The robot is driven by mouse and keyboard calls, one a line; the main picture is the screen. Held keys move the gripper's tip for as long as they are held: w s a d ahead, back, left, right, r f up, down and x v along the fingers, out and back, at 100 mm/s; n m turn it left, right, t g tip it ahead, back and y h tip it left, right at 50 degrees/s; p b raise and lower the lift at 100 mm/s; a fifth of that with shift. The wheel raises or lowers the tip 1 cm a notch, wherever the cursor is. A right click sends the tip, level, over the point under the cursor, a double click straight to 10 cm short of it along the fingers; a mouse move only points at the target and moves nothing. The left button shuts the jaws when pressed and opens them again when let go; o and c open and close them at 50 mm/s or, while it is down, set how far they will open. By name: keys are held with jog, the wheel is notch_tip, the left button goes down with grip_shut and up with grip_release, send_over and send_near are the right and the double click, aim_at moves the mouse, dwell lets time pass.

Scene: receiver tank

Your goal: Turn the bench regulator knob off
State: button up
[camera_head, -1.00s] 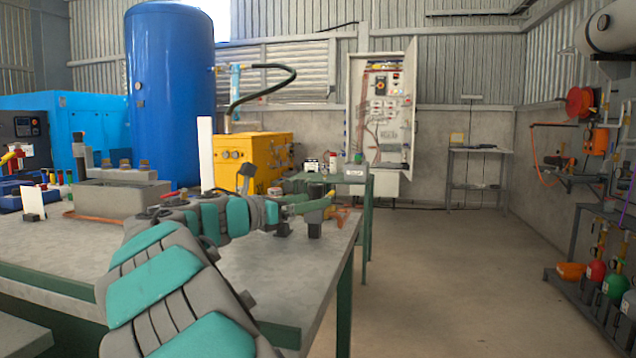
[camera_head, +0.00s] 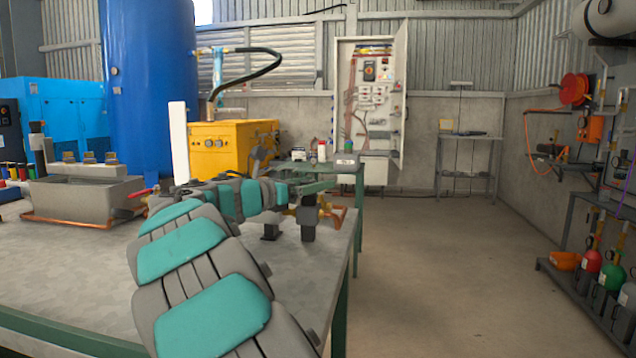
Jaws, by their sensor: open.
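My arm reaches from the bottom of the head view over the grey workbench (camera_head: 85,262), then bends right towards its far right corner. My gripper (camera_head: 301,190) is at the arm's end, above that corner; it is open, but its fingers are small and hard to separate from what lies behind. Brass-coloured fittings (camera_head: 333,211) show just beyond and below it, with two dark blocks standing on the bench beside them. These may belong to the bench regulator. I cannot make out its knob, which is hidden or too small, nor whether the gripper touches anything.
A grey trough (camera_head: 85,200) and an upright white panel (camera_head: 179,143) stand on the bench left of my gripper. A yellow machine (camera_head: 232,145), a blue tank (camera_head: 150,85) and an open electrical cabinet (camera_head: 372,100) stand behind. The floor (camera_head: 440,270) right of the bench is clear.

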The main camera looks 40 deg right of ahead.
jog(key=shift+w+d, duration=0.1)
jog(key=shift+d, duration=0.85)
grip_shut()
